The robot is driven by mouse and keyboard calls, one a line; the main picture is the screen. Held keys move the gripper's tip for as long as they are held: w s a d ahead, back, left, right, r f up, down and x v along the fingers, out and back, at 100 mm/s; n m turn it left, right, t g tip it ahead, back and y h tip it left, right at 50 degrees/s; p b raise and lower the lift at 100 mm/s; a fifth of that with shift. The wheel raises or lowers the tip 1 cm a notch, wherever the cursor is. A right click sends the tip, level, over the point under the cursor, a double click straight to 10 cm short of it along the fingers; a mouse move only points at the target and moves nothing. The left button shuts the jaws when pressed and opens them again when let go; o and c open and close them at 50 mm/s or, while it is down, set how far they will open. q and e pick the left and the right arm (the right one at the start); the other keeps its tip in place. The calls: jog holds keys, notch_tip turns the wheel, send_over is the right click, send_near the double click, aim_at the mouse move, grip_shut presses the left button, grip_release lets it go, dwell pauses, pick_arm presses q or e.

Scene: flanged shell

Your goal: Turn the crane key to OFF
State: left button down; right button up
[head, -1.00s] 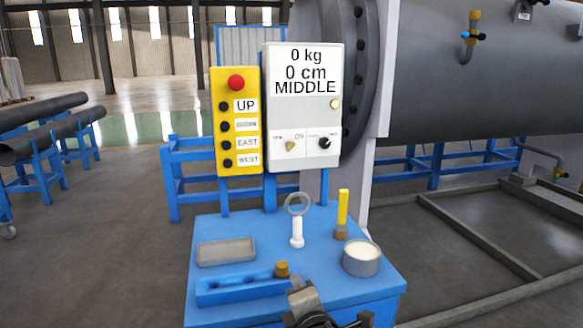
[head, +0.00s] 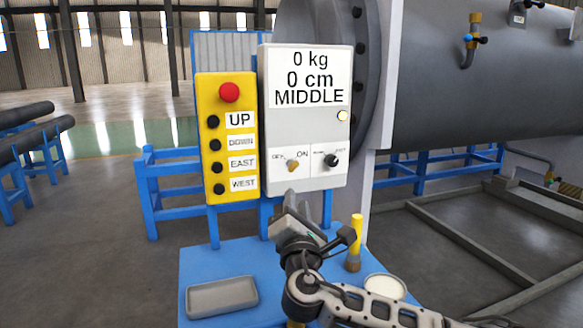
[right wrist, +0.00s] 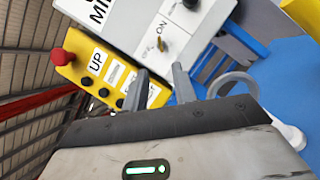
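The crane key (head: 292,165) is a small brass knob low on the white control box (head: 335,170), between the OFF label on its left and the ON label on its right. It seems to lean towards ON. It also shows in the right wrist view (right wrist: 163,48), just beyond my fingertips. My right gripper (head: 306,198) is below the box's lower edge. In the right wrist view my right gripper (right wrist: 158,76) has its two fingers apart with nothing between them, and it does not touch the key. My left gripper is not in view.
A black knob (head: 331,160) sits right of the key. The yellow button panel (head: 208,135) with a red button (head: 229,93) stands at left. Below, the blue table (head: 225,262) holds a grey tray (head: 221,297), a yellow-handled tool (head: 356,235) and a round container (head: 385,287). A ring-topped stand (right wrist: 285,132) is near my gripper.

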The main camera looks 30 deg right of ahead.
aim_at(293, 166)
jog(key=p+x, duration=0.1)
jog(key=x, duration=1.1)
jog(key=shift+w+p, duration=0.2)
jog(key=shift+p, duration=0.1)
jog(key=shift+f, duration=0.1)
grip_shut()
